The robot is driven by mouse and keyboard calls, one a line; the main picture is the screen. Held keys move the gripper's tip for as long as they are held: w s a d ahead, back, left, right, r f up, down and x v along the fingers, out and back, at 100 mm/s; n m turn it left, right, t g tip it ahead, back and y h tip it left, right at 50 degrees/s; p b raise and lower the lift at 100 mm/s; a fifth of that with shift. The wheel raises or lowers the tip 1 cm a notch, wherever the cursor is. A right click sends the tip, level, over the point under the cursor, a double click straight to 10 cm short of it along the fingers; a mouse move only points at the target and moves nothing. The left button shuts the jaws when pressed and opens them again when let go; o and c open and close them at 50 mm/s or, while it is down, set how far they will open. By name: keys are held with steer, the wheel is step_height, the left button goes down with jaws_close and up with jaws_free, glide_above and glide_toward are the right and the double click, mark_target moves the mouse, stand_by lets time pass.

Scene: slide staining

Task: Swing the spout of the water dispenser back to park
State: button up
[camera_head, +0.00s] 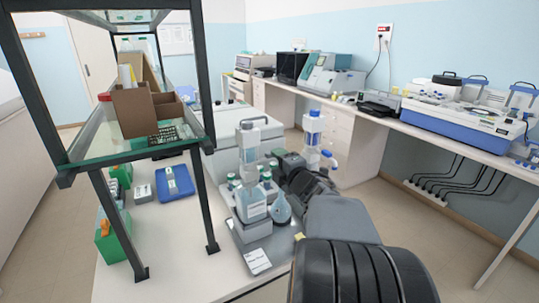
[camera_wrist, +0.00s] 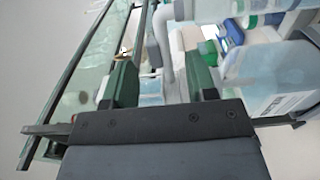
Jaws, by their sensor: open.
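My gripper shows in the wrist view (camera_wrist: 161,72) with its two dark green fingers apart. A pale grey curved tube (camera_wrist: 164,45), which looks like a dispenser spout, comes down between the fingers; I cannot tell whether it touches either one. A clear bottle with bluish contents and a white label (camera_wrist: 275,82) is close beside the right finger. In the head view, two upright dispensers stand on the bench, one on the left (camera_head: 249,150) and a blue-topped one (camera_head: 313,128) behind my wrist. I cannot tell which holds water.
A dark-framed glass shelf (camera_head: 85,150) stands close on the left, with its post (camera_head: 200,190) near the dispensers. A round flask (camera_head: 281,209) and small bottles crowd the dispensers' base. A white card (camera_head: 257,261) lies in front.

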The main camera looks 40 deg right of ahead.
mark_target(269, 155)
steer(key=shift+w+d, duration=0.15)
steer(key=shift+w, duration=1.2)
steer(key=shift+w+d, duration=0.15)
steer(key=shift+w, duration=1.2)
steer(key=shift+c, duration=0.2)
jaws_close()
